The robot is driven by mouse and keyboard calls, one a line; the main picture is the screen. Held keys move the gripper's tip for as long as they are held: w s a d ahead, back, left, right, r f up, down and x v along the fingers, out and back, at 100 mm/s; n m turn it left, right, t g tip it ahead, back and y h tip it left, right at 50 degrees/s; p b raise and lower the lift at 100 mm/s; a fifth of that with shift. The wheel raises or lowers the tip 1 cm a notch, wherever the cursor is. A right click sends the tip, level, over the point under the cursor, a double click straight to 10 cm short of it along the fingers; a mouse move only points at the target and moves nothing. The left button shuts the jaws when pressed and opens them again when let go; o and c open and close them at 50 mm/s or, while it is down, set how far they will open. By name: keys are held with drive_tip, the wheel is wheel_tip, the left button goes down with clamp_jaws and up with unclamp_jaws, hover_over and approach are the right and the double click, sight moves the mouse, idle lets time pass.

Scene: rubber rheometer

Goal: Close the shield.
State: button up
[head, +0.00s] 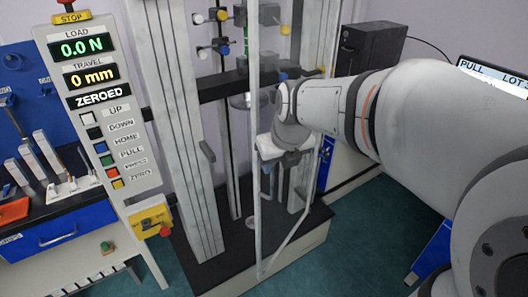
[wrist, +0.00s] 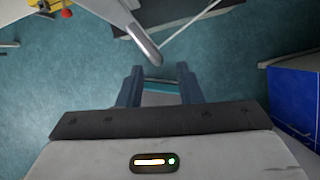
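The shield (head: 258,215) is a clear panel in a thin pale frame. In the head view it stands swung out from the test machine, its near upright edge towards me and its bottom edge running back to the right. In the wrist view a grey rounded bar (wrist: 140,38), apparently the shield's upright edge, ends just ahead of my fingertips. My gripper (head: 280,168) is seen beside and partly through the panel, pointing down. Whether a finger touches the shield I cannot tell.
The machine's base (head: 215,250) and tall grey column (head: 182,130) stand left of my gripper. The control panel (head: 100,110) reads 0.0 N, 0 mm and ZEROED. A blue drawer unit (wrist: 295,95) is at the right in the wrist view. Teal floor (head: 350,240) is clear in front.

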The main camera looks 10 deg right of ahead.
drive_tip(key=shift+v, duration=1)
drive_tip(key=shift+c, duration=0.5)
